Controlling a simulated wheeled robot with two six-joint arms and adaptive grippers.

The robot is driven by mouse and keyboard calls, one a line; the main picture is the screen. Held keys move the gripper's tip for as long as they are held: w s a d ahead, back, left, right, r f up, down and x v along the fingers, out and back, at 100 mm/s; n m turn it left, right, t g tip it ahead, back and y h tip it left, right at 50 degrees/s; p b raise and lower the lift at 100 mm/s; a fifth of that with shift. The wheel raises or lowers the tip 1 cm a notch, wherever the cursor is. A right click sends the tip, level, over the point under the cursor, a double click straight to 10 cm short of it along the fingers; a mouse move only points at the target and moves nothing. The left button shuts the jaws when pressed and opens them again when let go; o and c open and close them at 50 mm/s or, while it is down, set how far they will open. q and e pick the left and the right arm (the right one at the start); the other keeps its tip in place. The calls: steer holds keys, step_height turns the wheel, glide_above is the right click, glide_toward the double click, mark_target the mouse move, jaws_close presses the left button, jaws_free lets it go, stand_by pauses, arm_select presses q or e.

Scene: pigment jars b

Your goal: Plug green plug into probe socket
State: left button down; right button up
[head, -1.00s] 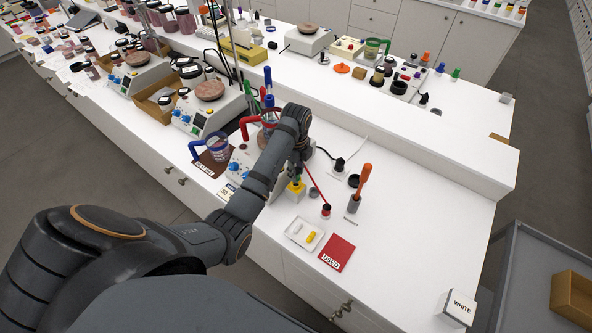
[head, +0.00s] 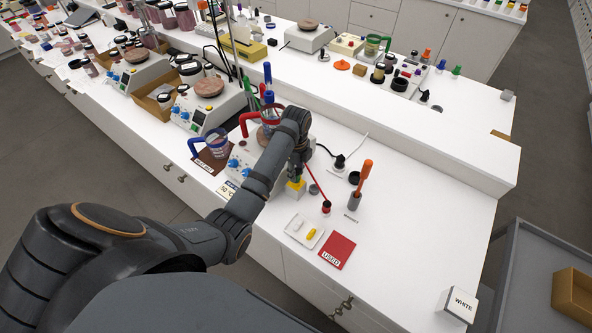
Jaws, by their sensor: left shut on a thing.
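My left gripper (head: 299,171) is low over the front bench, beside the hotplate, pointing down. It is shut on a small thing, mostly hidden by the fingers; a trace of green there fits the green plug. A yellow block (head: 296,188) stands directly under the fingertips. I cannot tell whether the held thing touches it, and no socket opening can be made out. The hotplate (head: 243,160) with blue knobs is partly behind my left arm. My right gripper is out of view.
A red stick stands in a small pot (head: 326,207) close right of the gripper. An orange-handled tool (head: 364,172), a white tray (head: 304,231) and a red USED card (head: 337,251) are nearby. A blue-handled jug (head: 217,145) stands left. The bench's right side is mostly clear.

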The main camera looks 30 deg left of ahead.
arm_select(q)
steer(key=shift+f, duration=0.15)
steer(key=c, duration=1)
jaws_free()
